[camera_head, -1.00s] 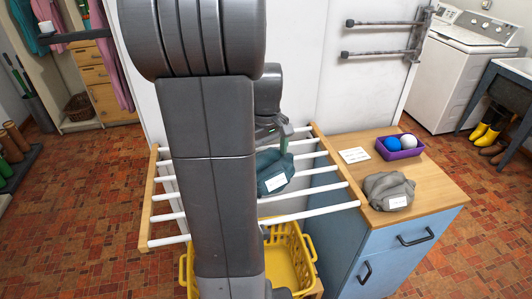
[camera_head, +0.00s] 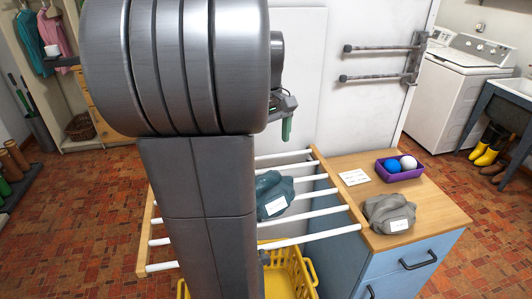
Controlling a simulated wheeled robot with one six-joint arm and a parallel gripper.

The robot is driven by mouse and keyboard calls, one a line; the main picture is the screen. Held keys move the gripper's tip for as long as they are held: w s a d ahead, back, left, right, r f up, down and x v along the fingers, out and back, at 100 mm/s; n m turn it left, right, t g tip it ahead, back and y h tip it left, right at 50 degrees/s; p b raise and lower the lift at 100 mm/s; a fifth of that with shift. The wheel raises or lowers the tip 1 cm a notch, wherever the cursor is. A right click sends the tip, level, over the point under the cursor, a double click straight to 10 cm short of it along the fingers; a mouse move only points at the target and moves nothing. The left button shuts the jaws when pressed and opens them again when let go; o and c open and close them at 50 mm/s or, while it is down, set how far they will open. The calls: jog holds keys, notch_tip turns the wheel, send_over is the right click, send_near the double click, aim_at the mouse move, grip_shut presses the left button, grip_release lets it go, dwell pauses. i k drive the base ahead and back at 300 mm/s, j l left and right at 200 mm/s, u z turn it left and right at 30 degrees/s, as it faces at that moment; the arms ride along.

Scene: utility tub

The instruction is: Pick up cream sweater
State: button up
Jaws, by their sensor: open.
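No cream sweater is clearly identifiable. A grey folded garment (camera_head: 389,213) with a white label lies on the wooden cabinet top. A teal folded garment (camera_head: 272,193) with a white label lies on the white bars of the drying rack (camera_head: 331,190). My gripper (camera_head: 287,128) is raised above and behind the teal garment, near the white wall panel. Its green-tipped fingers point down, with nothing seen in them. My arm hides the left middle of the rack.
A purple tray (camera_head: 388,177) with a blue ball and a white ball stands on the cabinet (camera_head: 440,236) beside a white card (camera_head: 354,177). A yellow basket (camera_head: 310,270) is under the rack. A wall rack (camera_head: 380,78) projects at the back.

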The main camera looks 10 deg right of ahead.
aim_at(391, 214)
jog(key=l+z, duration=0.2)
jog(key=l, duration=0.25)
jog(key=i+l+z, duration=0.2)
jog(key=l, duration=0.2)
jog(key=l+z, duration=0.2)
jog(key=l, duration=0.25)
